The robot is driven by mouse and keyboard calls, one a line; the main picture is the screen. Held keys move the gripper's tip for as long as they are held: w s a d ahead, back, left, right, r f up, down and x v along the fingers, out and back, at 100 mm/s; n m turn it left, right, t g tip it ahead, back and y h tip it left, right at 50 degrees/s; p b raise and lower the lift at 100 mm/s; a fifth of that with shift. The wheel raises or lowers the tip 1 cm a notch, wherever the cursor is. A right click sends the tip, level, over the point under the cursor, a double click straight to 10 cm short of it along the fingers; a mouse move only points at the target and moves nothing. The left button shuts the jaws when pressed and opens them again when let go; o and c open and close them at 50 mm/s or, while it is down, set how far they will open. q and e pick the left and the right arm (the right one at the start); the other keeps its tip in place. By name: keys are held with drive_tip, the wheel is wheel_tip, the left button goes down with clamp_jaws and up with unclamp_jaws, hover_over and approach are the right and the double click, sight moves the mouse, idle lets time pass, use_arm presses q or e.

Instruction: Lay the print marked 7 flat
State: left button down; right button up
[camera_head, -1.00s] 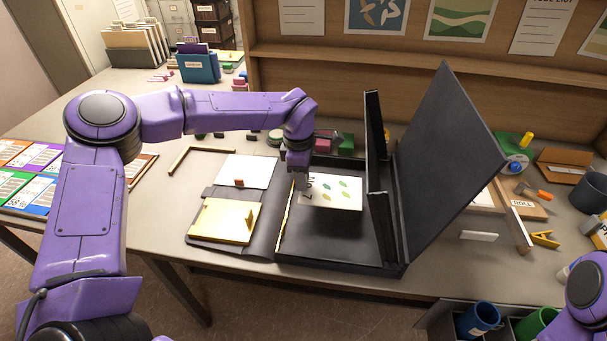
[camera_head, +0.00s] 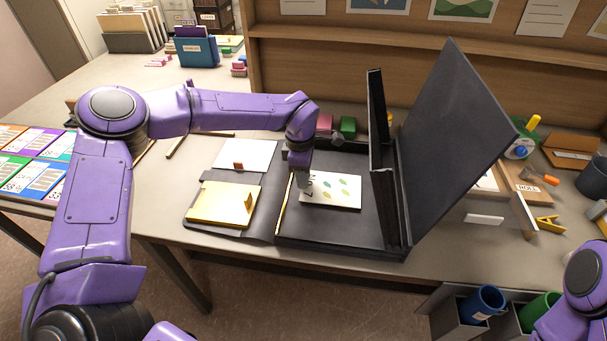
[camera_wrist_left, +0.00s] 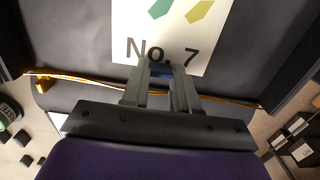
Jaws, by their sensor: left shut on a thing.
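The print marked 7 (camera_head: 335,191) is a white sheet with green and yellow leaf shapes. It lies over the floor of an open black box (camera_head: 345,231); I cannot tell whether its whole underside touches. My left gripper (camera_head: 305,186) is shut on the print's edge by the "No. 7" marking. The wrist view shows the print (camera_wrist_left: 170,25) running away from the left fingers (camera_wrist_left: 162,72), which cover part of its edge. My right gripper is out of view.
The box's raised black lid (camera_head: 455,150) and an upright black panel (camera_head: 378,150) stand at its right. A gold board (camera_head: 222,203) and a white sheet (camera_head: 244,155) lie to its left. Blue (camera_head: 487,303) and green tubes stand below, at lower right.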

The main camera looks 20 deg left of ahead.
use_arm(q)
drive_tip(key=shift+f, duration=0.3)
drive_tip(key=shift+f, duration=0.1)
drive_tip(key=c, duration=0.8)
unclamp_jaws()
drive_tip(key=shift+f, duration=0.1)
drive_tip(key=shift+c, duration=0.3)
wheel_tip(320, 180, up, 7)
drive_tip(key=p, duration=0.6)
drive_tip(key=shift+a, duration=0.2)
